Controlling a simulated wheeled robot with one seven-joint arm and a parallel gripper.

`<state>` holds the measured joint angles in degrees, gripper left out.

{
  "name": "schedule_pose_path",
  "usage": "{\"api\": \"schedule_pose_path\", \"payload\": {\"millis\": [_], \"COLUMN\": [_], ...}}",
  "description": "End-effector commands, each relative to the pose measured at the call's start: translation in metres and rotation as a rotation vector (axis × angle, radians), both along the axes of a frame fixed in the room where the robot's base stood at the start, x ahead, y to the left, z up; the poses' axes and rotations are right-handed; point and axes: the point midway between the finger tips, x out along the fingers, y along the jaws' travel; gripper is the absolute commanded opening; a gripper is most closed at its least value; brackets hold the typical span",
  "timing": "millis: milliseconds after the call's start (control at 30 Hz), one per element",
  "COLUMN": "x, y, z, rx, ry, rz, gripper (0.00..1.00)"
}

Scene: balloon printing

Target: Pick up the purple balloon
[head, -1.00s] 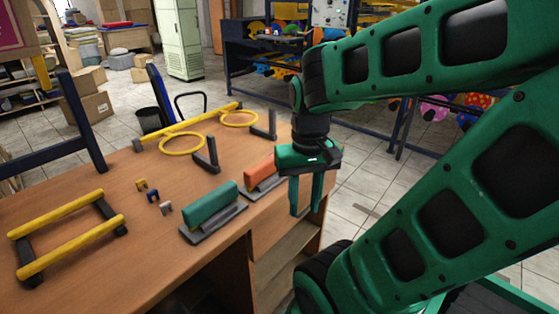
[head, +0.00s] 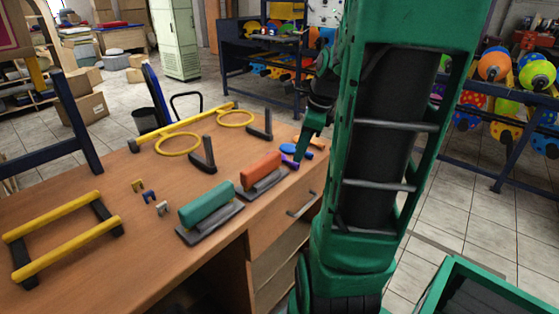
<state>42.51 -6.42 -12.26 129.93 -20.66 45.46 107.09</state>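A small purple item (head: 291,162), apparently the purple balloon, lies flat at the far right edge of the wooden table, just past the orange-handled block. A blue flat piece (head: 294,149) and an orange one (head: 318,145) lie beside it. My gripper (head: 302,158) points down right at the purple item and partly covers it. The fingers are seen nearly edge-on, so I cannot tell whether they are apart or touch the item. My green arm hides the area to the right.
The orange-handled block (head: 260,167) and teal-handled block (head: 207,202) stand along the table's front edge (head: 240,232). Yellow hoops (head: 180,144) and small clips (head: 150,196) lie farther left. A green-rimmed bin (head: 478,266) is at lower right. A rack with colourful balloons (head: 495,66) stands behind.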

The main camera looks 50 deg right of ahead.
Motion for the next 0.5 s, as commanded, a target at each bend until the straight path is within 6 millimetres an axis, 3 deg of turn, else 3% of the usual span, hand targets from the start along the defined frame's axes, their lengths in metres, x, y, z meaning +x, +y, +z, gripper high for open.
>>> {"api": "schedule_pose_path", "payload": {"millis": [33,200,367,500], "x": [0.003,0.011,0.014,0.02], "y": [-0.013,-0.043,-0.055,-0.057], "z": [-0.001,0.0,-0.001,-0.014], "rx": [0.03,0.121,0.166,0.178], "ry": [-0.013,-0.053,-0.071,-0.073], "rz": [-0.099,-0.368,-0.486,-0.509], "gripper": [0.3,0.3,0.3,0.3]}}
